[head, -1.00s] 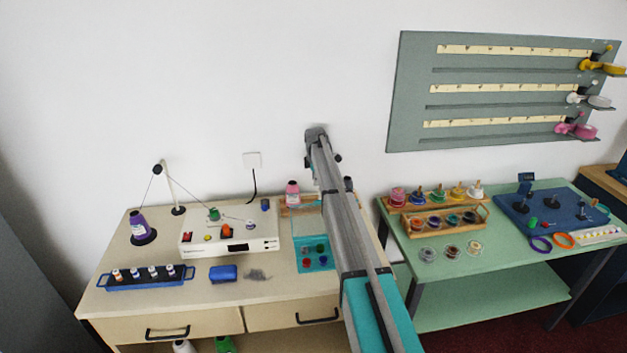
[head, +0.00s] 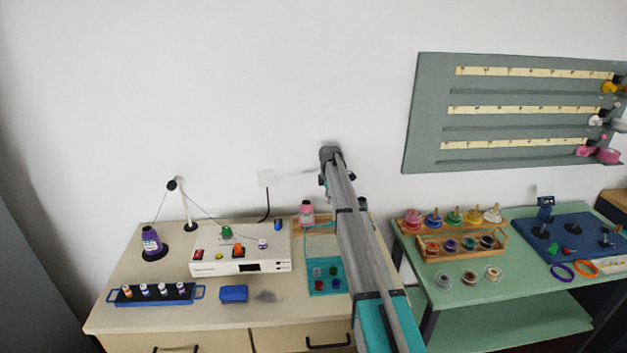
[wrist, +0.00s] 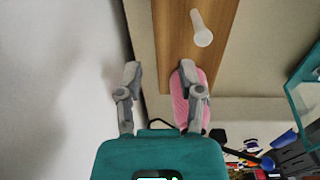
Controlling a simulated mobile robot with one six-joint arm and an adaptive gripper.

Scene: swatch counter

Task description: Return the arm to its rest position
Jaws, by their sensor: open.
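My arm (head: 349,215) reaches forward over the beige table in the head view, its far joint close to the white wall. My gripper is hidden or cannot be made out in that view. In the wrist view my gripper (wrist: 161,76) is open, with two grey fingers apart and nothing held between them. A pink cone or bottle (wrist: 179,98) shows just behind the right finger; whether they touch cannot be told. A pink bottle (head: 306,212) also stands left of my arm in the head view.
A wooden rack with a white peg (wrist: 202,30) lies beyond the fingers. A white winder box (head: 215,265), purple cone (head: 151,241) and blue spool tray (head: 125,297) stand on the beige table. A green table (head: 455,292) with wooden racks is at right. The wall is close.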

